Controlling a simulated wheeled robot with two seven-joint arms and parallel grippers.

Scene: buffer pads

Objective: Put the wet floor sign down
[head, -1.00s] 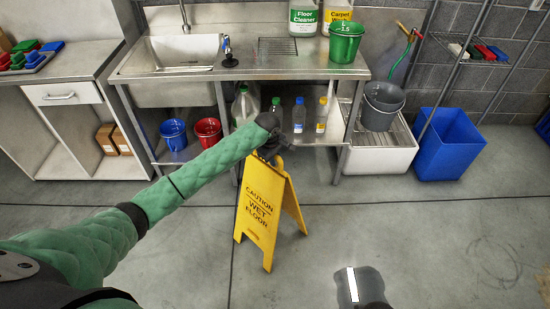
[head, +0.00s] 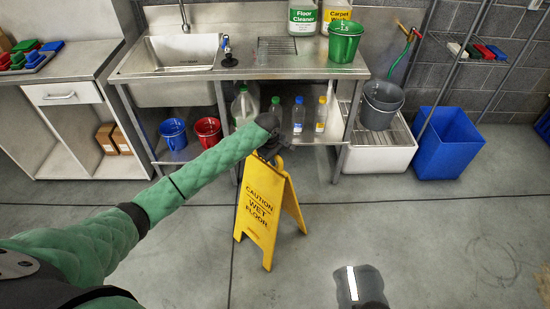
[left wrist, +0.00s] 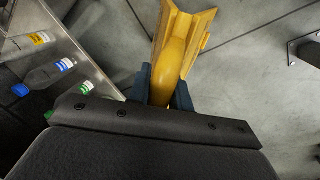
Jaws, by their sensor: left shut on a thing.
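The yellow wet floor sign (head: 262,212) stands upright with its two panels spread, in front of the steel sink bench in the head view. Its feet appear to be on or very close to the grey floor; I cannot tell if they touch. My left gripper (head: 272,155) is at the top of the sign, shut on its handle. In the left wrist view the sign's yellow handle (left wrist: 172,70) lies between the two dark fingers of my left gripper (left wrist: 166,88). A dark grey part of my own body shows at the bottom of the head view, but no right gripper can be made out.
The steel bench (head: 260,68) stands behind the sign, with several bottles on its lower shelf. A red bucket (head: 208,131), a blue bucket (head: 173,133) and a blue bin (head: 449,143) are nearby. The floor (head: 420,235) to the right is clear.

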